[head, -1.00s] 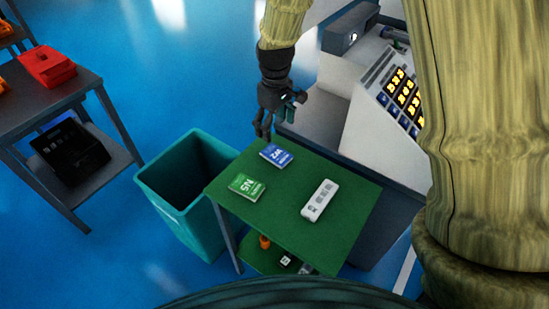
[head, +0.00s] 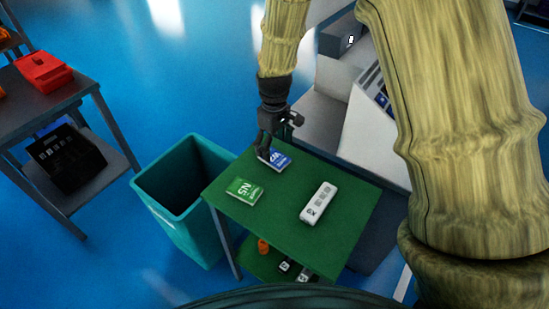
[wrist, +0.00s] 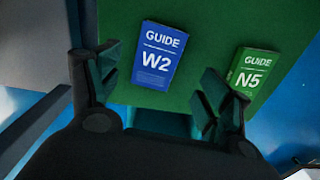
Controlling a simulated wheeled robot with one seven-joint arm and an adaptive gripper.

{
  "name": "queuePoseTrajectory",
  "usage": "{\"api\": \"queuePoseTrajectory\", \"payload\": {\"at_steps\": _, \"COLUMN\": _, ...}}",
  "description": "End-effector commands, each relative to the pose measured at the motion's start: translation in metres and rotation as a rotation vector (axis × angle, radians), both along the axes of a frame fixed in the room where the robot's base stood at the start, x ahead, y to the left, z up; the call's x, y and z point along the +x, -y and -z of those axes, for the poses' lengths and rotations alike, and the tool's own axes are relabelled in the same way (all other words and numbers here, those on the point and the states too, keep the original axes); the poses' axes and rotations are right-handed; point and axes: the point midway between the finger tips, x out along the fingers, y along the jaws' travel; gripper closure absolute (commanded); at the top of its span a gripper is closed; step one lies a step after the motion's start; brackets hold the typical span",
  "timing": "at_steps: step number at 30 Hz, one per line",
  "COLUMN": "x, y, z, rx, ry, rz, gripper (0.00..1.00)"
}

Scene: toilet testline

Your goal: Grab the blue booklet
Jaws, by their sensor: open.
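The blue booklet (head: 279,160) lies flat on the green table top (head: 300,235), near its far corner. In the wrist view the blue booklet (wrist: 158,56) reads "GUIDE W2" and lies ahead of the gap between my fingers, apart from them. My gripper (head: 262,150) is right at the booklet in the head view and covers part of its left side. In the wrist view my gripper (wrist: 155,92) is open and empty, with its fingers spread wide.
A green booklet (head: 243,190), marked N5 (wrist: 250,73), lies beside the blue one. A white box-shaped item (head: 318,203) lies on the table's right part. A teal bin (head: 178,215) stands left of the table, and a grey-white machine (head: 345,115) stands behind it.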

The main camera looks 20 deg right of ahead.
Motion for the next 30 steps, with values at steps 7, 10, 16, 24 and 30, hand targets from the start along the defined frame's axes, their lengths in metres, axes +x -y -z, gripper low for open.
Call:
{"api": "queuePoseTrajectory", "payload": {"at_steps": 7, "x": 0.003, "y": 0.002, "z": 0.023, "rx": -0.001, "ry": -0.003, "rz": 0.000, "gripper": 0.21}}
{"api": "queuePoseTrajectory", "payload": {"at_steps": 10, "x": 0.004, "y": 0.003, "z": 0.033, "rx": 0.000, "ry": -0.002, "rz": 0.000, "gripper": 0.21}}
{"api": "queuePoseTrajectory", "payload": {"at_steps": 16, "x": 0.004, "y": 0.003, "z": 0.047, "rx": -0.001, "ry": -0.001, "rz": 0.000, "gripper": 0.21}}
{"api": "queuePoseTrajectory", "payload": {"at_steps": 24, "x": 0.004, "y": 0.003, "z": 0.049, "rx": 0.000, "ry": 0.000, "rz": 0.000, "gripper": 0.21}}
{"api": "queuePoseTrajectory", "payload": {"at_steps": 30, "x": 0.004, "y": 0.003, "z": 0.049, "rx": 0.000, "ry": 0.000, "rz": 0.000, "gripper": 0.54}}
